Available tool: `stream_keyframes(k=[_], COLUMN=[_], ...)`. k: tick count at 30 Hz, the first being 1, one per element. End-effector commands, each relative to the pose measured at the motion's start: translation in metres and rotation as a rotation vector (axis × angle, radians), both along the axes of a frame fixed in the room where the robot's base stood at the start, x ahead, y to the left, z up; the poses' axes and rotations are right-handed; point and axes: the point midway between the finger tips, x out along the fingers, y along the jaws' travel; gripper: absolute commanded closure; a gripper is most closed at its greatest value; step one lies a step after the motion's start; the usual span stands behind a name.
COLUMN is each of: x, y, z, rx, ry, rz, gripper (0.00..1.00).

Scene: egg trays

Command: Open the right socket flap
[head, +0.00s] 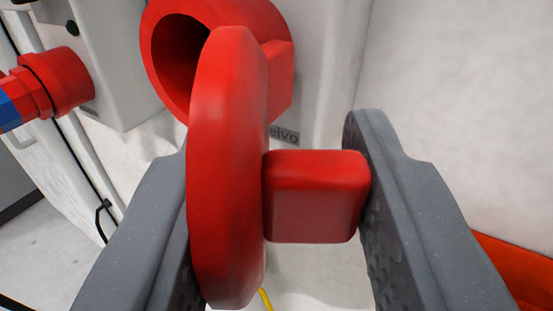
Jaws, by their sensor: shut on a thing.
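The red socket flap (228,170) is a round disc seen nearly edge-on, with a red block-shaped tab (317,197) on its right side. The flap stands swung out in front of the red round socket (180,50), whose dark opening shows behind it at the upper left. My gripper (275,210) is around the flap and tab, with one grey finger on each side. The right finger touches the tab; the left finger is partly hidden behind the disc. The gripper is shut on the flap.
A second red connector (58,80) with a blue band sits on a grey box at the left. A pale wall fills the right. An orange-red object (515,262) shows at the lower right. A thin black cable runs down the left.

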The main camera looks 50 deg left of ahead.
Motion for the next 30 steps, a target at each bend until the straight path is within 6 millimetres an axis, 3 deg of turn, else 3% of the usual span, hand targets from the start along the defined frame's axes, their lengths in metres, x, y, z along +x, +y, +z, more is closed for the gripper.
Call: stream_keyframes(k=[6, 7, 9, 30], x=[0.0037, 0.0038, 0.0038, 0.0012], y=[-0.0068, -0.0069, -0.0069, -0.0035], z=[0.0034, 0.0035, 0.0031, 0.0005], rx=[0.008, 0.008, 0.008, 0.002], ry=[-0.002, -0.002, -0.002, 0.001], rz=[-0.017, -0.017, -0.016, -0.007], gripper=[1.0, 0.66, 0.55, 0.55])
